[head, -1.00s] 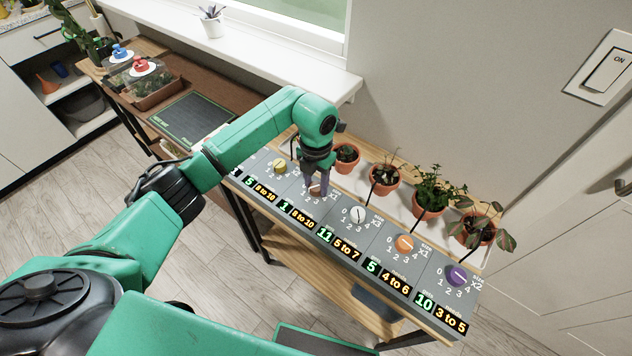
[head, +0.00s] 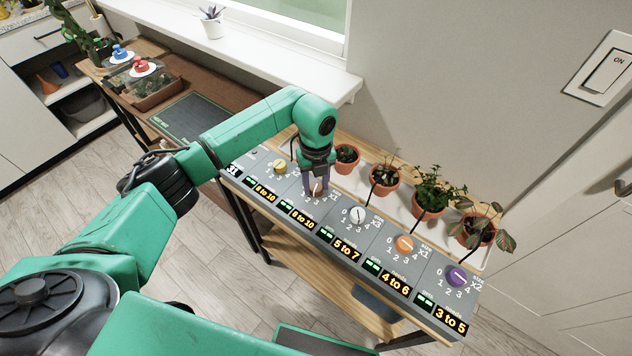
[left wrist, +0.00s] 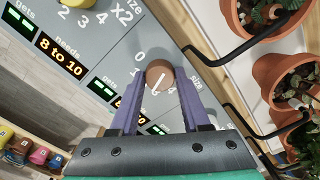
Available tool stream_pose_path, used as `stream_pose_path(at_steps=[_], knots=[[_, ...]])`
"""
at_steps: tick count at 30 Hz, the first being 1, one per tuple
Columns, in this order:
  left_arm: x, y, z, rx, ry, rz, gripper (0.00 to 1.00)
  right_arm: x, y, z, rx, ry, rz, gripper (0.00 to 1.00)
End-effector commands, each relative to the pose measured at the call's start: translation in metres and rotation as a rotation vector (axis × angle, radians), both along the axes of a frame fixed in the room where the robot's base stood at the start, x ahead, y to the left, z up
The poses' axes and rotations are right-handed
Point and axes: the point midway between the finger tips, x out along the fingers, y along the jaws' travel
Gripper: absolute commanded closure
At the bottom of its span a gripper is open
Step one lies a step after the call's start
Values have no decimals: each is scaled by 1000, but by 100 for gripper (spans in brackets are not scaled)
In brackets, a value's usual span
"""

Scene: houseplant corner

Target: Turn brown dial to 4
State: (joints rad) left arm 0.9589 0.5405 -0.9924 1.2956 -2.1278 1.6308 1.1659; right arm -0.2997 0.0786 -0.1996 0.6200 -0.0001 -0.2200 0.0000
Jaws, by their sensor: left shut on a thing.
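The brown dial (left wrist: 158,76) is a round knob with a white pointer line on the grey panel (head: 333,217). In the left wrist view it sits between the two purple fingers of my left gripper (left wrist: 157,88), which is shut on it. In the head view the left gripper (head: 316,188) comes down from above and covers most of the dial. The digits around the dial are partly hidden by the fingers, so I cannot tell which number the pointer marks. My right gripper is not in view.
Yellow (head: 280,166), white (head: 358,215), orange (head: 404,243) and purple (head: 457,275) dials sit along the same panel. Potted plants (head: 429,200) stand close behind it, with thin black tubes (head: 371,193) bending near the fingers. The window sill (head: 270,62) is behind my arm.

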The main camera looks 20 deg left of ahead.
Motion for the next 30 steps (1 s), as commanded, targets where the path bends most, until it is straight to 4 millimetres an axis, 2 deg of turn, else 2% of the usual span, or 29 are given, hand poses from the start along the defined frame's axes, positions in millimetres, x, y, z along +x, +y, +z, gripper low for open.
stream_pose_path(at_steps=[21, 30], knots=[[2, 0, 4, -2, -6, 679, 100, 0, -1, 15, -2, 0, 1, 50], [3, 0, 4, -3, -8, 913, 100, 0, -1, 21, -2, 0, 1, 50]])
